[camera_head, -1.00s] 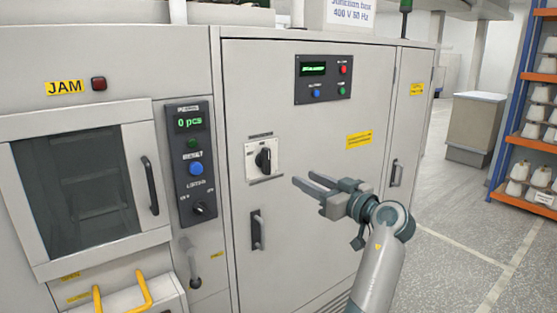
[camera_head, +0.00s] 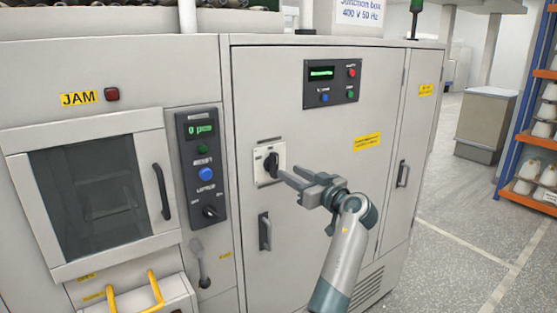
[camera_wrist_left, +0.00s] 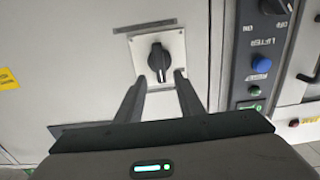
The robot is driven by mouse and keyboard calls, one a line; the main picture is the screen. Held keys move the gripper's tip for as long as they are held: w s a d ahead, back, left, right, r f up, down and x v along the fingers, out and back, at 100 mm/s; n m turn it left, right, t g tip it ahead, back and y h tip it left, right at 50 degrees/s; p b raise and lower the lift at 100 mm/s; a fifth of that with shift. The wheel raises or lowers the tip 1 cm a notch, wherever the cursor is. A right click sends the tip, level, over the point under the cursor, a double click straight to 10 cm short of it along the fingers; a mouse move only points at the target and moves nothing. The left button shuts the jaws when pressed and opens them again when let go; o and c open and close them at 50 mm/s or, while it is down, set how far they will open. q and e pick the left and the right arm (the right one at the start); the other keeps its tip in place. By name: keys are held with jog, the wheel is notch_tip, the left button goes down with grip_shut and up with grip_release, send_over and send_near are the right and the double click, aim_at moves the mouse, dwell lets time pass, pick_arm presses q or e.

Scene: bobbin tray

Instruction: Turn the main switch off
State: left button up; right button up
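The main switch (camera_head: 271,163) is a black rotary knob on a pale square plate (camera_head: 259,150), on the grey cabinet door. In the left wrist view the knob (camera_wrist_left: 159,62) has its grip bar roughly upright, and the plate (camera_wrist_left: 176,41) shows around it. My left gripper (camera_head: 287,173) is open and empty, its fingers pointing at the knob from the right in the head view. In the left wrist view the two fingertips (camera_wrist_left: 161,78) lie either side of the knob's near end; I cannot tell whether they touch it. My right gripper is not in view.
A control panel (camera_head: 202,166) with a blue button and another black knob stands left of the switch. A door handle (camera_head: 265,231) is below the switch. A display panel (camera_head: 331,82) is above. Open floor (camera_head: 460,235) and a shelf rack (camera_head: 535,130) lie to the right.

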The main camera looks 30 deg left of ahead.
aim_at(277, 165)
pick_arm(q)
jog(key=p+x, duration=0.3)
jog(key=x, duration=0.4)
jog(key=shift+w+a, duration=0.1)
jog(key=shift+a, duration=0.15)
jog(key=shift+c, duration=0.6)
grip_shut()
